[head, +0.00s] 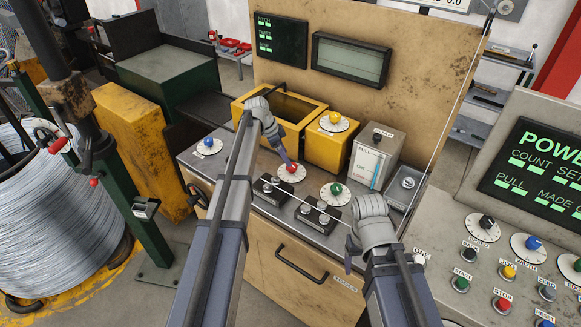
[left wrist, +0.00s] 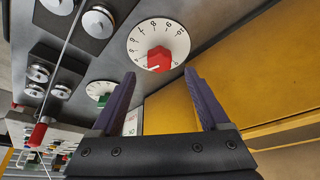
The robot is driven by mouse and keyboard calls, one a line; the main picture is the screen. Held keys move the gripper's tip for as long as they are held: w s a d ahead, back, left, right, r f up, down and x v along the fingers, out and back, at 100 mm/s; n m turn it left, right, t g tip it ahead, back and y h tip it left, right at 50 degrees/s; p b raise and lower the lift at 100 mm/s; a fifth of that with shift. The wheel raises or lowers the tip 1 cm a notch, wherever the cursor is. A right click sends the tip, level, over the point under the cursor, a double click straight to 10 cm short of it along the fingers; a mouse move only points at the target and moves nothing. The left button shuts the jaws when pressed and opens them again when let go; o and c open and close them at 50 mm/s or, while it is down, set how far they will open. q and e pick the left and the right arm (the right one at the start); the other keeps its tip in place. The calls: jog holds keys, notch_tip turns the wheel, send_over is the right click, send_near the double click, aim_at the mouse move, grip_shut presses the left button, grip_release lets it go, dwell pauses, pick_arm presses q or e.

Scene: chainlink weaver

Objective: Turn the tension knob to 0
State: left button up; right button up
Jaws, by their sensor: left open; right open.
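A red knob (head: 291,167) sits on a white numbered dial on the bench top; it also shows in the left wrist view (left wrist: 159,60). A green knob (head: 336,189), a blue knob (head: 208,142) and a yellow knob (head: 334,117) sit on similar dials. I cannot read which is labelled tension. My left gripper (head: 287,160) is just above the red knob; in the left wrist view its two purple fingers (left wrist: 162,100) are apart with nothing between them, and the red knob lies beyond their tips. My right gripper (head: 349,262) hangs empty at the bench's front edge.
Two black roller blocks (head: 273,188) stand in front of the red dial, with a wire running over them. A yellow open box (head: 280,103) stands behind it. A grey upright PULL box (head: 375,156) is to the right, and a control panel (head: 500,250) is further right.

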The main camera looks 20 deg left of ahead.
aim_at(292, 168)
pick_arm(q)
jog(key=b+x, duration=0.4)
jog(key=x, duration=0.1)
jog(key=shift+d+f, duration=0.15)
jog(key=shift+f, duration=0.2)
grip_shut()
dwell(0.3)
